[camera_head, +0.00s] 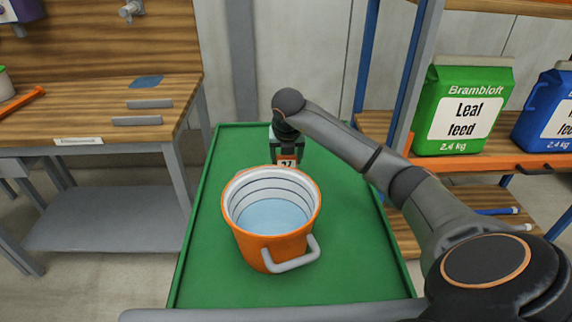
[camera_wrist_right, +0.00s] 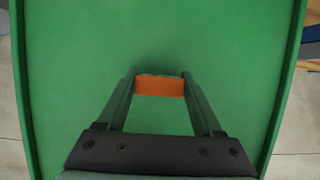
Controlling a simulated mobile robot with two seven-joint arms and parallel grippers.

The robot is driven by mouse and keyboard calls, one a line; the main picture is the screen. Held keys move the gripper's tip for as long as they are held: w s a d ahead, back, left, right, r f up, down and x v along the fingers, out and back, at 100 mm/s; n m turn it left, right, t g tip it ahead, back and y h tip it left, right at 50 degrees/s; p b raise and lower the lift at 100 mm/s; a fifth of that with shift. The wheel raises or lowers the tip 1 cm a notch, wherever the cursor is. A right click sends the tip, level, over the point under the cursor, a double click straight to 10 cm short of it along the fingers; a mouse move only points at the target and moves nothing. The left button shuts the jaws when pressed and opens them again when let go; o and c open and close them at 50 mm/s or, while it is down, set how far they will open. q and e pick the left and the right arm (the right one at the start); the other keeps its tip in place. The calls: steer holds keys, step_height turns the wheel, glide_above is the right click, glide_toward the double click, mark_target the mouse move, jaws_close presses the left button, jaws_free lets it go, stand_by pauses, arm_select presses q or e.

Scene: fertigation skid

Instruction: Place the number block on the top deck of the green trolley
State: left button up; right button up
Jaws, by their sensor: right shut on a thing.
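My right gripper (camera_head: 286,155) points down and is shut on the block. The green trolley's top deck (camera_head: 350,260) lies below it; I cannot tell whether the block touches the deck or hangs just above it. The block's lower part is partly hidden by the bucket. My left gripper is not in view.
An orange bucket (camera_head: 262,245) with pale blue contents stands on the deck, just in front of the block. The deck is clear to the right and around the block. A wooden workbench (camera_head: 100,115) is left; a shelf with a green Leaf feed bag (camera_head: 462,105) is right.

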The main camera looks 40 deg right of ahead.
steer(key=shift+a+f, duration=0.1)
steer(key=shift+f, duration=0.95)
steer(key=o, duration=1.5)
steer(key=shift+f, duration=0.1)
steer(key=shift+c, duration=0.2)
steer(key=p+v, duration=0.1)
steer(key=v, duration=1.1)
